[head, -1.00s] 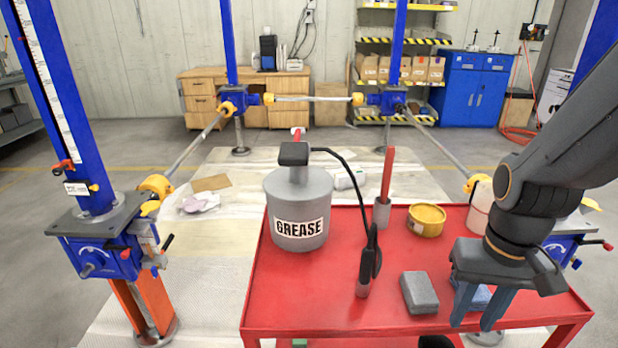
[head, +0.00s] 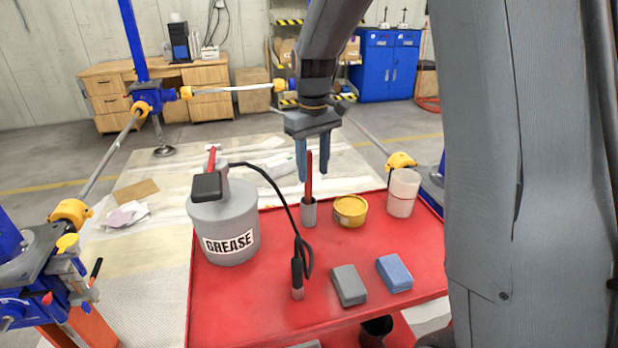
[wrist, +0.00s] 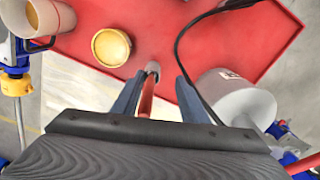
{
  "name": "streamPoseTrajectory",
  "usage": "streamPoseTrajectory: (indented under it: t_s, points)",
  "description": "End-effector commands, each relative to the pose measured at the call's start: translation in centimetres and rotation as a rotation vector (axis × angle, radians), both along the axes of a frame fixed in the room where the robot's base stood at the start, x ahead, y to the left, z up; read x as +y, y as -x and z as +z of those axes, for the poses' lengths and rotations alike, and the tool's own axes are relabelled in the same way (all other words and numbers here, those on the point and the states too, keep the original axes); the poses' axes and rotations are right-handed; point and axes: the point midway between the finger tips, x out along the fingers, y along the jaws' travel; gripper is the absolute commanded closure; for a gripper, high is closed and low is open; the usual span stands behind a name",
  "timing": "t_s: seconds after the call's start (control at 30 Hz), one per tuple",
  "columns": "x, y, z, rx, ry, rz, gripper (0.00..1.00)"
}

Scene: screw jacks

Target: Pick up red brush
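My gripper (head: 312,176) points down from above, with one blue-grey finger to each side of the brush handle. The gripper is open and not closed on the handle.
A grey grease can (head: 225,220) with a black hose stands left of the cup. A yellow tin (head: 350,211) and a white container (head: 403,193) stand to the right. Grey (head: 349,285) and blue (head: 394,273) sponges lie at the front.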

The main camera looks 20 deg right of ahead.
Motion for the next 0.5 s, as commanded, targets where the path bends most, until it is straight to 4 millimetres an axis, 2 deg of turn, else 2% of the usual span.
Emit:
streamPoseTrajectory:
  t_s: [0.03, 0.13, 0.23, 0.5]
  points:
    - [-0.1, -1.6, 1.1, 0.000, 0.001, 0.025, 0.60]
    - [-0.2, -4.0, 2.3, -0.001, 0.004, 0.068, 0.60]
    - [0.4, -4.8, 0.7, 0.012, -0.001, 0.116, 0.60]
    - [0.9, -5.5, -1.4, 0.021, -0.006, 0.158, 0.60]
